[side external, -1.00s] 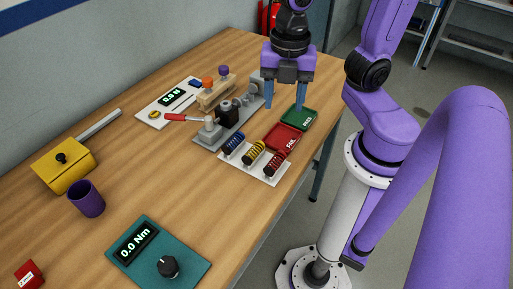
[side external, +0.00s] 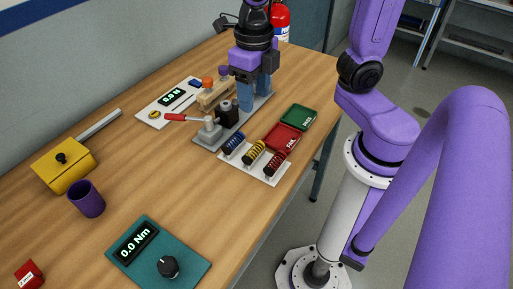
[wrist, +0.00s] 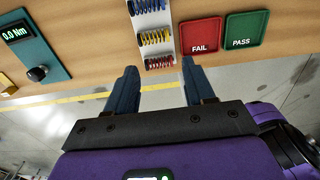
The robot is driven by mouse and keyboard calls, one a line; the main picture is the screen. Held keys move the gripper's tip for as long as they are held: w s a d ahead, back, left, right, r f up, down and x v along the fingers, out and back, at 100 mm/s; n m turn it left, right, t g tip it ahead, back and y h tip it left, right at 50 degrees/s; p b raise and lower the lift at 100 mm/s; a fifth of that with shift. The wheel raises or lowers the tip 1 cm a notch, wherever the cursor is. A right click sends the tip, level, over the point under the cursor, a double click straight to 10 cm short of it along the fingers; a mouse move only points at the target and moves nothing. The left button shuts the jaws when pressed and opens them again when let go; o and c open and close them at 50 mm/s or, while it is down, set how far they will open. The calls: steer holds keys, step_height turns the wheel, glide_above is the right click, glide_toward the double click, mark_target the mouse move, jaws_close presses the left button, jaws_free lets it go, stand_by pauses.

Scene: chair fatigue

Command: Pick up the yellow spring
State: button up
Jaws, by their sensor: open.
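The yellow spring (side external: 253,153) lies in the middle of a white rack (side external: 268,177), between a blue spring (side external: 234,144) and a red spring (side external: 276,164). In the wrist view the yellow spring (wrist: 155,39) shows ahead of the fingers, between the blue and red springs. My gripper (side external: 253,104) is open and empty, with its blue fingers pointing down above the table near the grey test fixture (side external: 221,131). In the wrist view my gripper (wrist: 159,66) has its two fingertips apart, with the red spring (wrist: 160,62) seen between them.
A red FAIL tray (side external: 283,139) and a green PASS tray (side external: 299,118) sit beside the rack. A purple cup (side external: 87,199), yellow box (side external: 64,168) and teal torque meter (side external: 158,256) stand farther left. The table between them is mostly clear.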

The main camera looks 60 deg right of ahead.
mark_target(256, 149)
step_height(256, 149, down, 15)
steer(key=shift+r, duration=0.1)
stand_by(0.8)
